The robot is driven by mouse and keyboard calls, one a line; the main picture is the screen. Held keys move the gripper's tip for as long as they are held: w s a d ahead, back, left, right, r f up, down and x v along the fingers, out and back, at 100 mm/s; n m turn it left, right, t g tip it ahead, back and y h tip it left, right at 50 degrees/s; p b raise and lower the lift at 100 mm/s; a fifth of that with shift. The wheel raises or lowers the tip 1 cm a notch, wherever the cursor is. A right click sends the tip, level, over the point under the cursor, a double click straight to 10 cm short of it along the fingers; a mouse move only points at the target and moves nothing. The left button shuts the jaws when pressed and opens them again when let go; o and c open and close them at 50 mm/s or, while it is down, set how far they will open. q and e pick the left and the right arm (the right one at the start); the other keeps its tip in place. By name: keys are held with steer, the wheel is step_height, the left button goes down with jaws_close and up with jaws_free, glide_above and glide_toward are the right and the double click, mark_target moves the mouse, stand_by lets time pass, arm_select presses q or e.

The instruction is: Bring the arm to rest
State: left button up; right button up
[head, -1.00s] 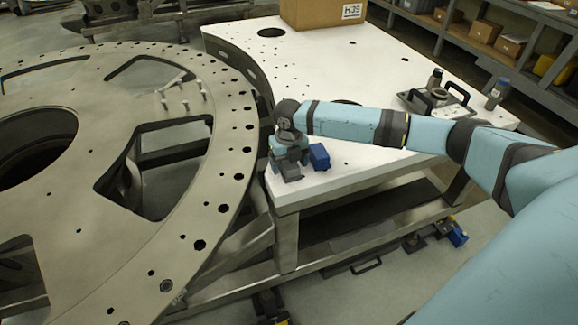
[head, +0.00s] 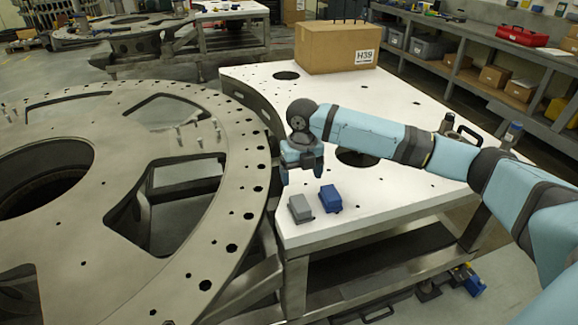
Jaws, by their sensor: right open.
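My right arm reaches in from the right over the white table (head: 400,192). My right gripper (head: 302,178) is open and points down above the table's near left corner, with nothing seen between its fingers. A grey block (head: 300,208) and a blue block (head: 330,198) lie on the table just below and in front of the gripper, apart from it. My left gripper is not in view.
A large round metal turret plate (head: 235,200) with holes and studs fills the left, close beside the table. A cardboard box (head: 337,47) marked H39 stands at the table's back. A bottle (head: 511,135) stands near the right edge. Shelves (head: 470,62) line the back right.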

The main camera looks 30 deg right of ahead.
steer(key=s+a+f+m+t+y, duration=0.1)
steer(key=s+a+f+m, duration=0.45)
steer(key=s+a, duration=0.2)
steer(key=s+a+f+m+t+y, duration=0.1)
steer(key=s+a+f+m, duration=0.5)
steer(key=a, duration=0.3)
steer(key=s+d+m+t+h, duration=0.1)
steer(key=s+d+m, duration=0.2)
steer(key=s+m, duration=0.7)
steer(key=s+d+m+t+h, duration=0.1)
steer(key=s+d+m, duration=0.2)
steer(key=s+m, duration=0.65)
steer(key=w+a+f+t+y+p, duration=0.3)
steer(key=w+a+f+t, duration=0.3)
steer(key=f, duration=0.4)
steer(key=shift+a+n+t+p, duration=0.3)
steer(key=shift+t+p, duration=0.1)
steer(key=shift+p, duration=0.1)
